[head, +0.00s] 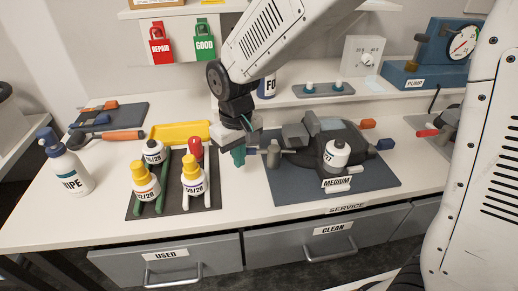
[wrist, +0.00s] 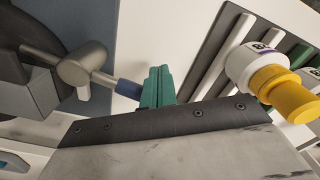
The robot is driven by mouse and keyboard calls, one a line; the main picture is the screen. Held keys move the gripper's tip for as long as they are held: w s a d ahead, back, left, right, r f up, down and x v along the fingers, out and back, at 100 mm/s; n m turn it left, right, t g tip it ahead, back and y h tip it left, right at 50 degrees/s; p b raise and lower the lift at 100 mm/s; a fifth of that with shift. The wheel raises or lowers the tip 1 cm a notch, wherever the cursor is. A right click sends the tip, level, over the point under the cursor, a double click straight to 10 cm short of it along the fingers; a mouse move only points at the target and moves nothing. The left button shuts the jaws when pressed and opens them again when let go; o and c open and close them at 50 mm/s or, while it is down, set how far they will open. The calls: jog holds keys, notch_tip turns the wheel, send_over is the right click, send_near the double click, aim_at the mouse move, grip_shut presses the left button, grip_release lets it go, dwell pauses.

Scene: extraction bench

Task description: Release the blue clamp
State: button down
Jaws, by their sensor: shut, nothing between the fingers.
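A dark grey device (head: 312,145) stands on a blue-grey mat. A grey lever with a blue tip (head: 251,151) sticks out on its left side; the blue tip also shows in the wrist view (wrist: 129,88). A blue handle (head: 384,144) and an orange handle (head: 368,124) stick out on its right. I cannot tell which blue part is the clamp. My gripper (head: 238,157) has green fingers, shut and empty, just left of the lever's blue tip. In the wrist view, the fingers (wrist: 158,88) show close beside that tip; I cannot tell whether they touch.
A dark rack (head: 178,208) with several capped bottles stands to the left, near my gripper. A yellow tray (head: 181,132) lies behind it. A white bottle labelled 27 (head: 337,154) sits at the device's front. A shelf edge (head: 390,90) runs behind.

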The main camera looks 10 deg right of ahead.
jog(key=shift+w, duration=1)
jog(key=shift+w+d, duration=0.25)
jog(key=shift+w, duration=0.75)
jog(key=shift+w+d, duration=0.5)
jog(key=shift+w, duration=0.3)
jog(key=shift+w+d, duration=0.45)
jog(key=shift+w, duration=0.3)
jog(key=shift+w+d, duration=0.6)
jog(key=shift+d, duration=0.1)
notch_tip(320, 180, up, 8)
jog(key=s, duration=0.1)
